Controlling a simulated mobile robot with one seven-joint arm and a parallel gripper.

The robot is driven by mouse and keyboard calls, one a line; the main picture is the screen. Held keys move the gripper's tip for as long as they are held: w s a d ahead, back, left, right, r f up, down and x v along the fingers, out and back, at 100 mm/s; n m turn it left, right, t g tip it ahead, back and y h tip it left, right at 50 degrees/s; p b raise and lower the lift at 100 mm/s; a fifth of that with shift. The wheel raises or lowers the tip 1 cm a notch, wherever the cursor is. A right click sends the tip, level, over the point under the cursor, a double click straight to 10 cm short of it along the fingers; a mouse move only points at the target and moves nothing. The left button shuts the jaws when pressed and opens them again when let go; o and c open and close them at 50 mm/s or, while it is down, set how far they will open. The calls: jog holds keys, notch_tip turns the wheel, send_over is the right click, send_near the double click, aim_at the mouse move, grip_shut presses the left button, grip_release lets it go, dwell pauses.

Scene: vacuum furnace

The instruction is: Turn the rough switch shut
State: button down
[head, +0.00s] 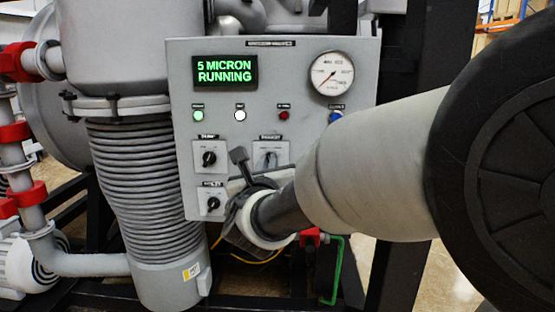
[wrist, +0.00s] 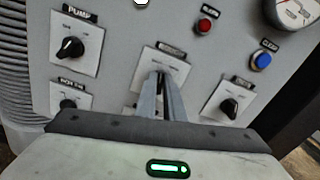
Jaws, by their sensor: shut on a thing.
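The rough switch (head: 269,154) appears to be the upper middle rotary switch on a pale square plate of the grey control panel. Its label is too blurred to read surely. In the wrist view its plate (wrist: 148,62) lies behind my fingers. My gripper (wrist: 161,76) reaches the plate with its two fingers close together, shut on the switch's knob. The fingers hide most of the knob, so its exact angle cannot be told. In the head view my gripper (head: 268,168) is partly hidden by my own wrist.
The pump switch (head: 209,158) is left of it, another switch (head: 213,203) below that. A third neighbouring switch (wrist: 229,107) is at right in the wrist view. The display (head: 225,72) reads "5 MICRON RUNNING". A gauge (head: 331,78) and blue button (head: 335,117) are upper right.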

jog(key=shift+a+n+p, duration=0.1)
jog(key=shift+n+p, duration=0.5)
jog(key=shift+n, duration=0.9)
jog(key=shift+f, duration=0.1)
jog(key=c, duration=1.9)
grip_release()
jog(key=shift+o, duration=0.2)
jog(key=s, duration=1.7)
jog(key=shift+s+a, duration=0.25)
jog(key=shift+a, duration=0.05)
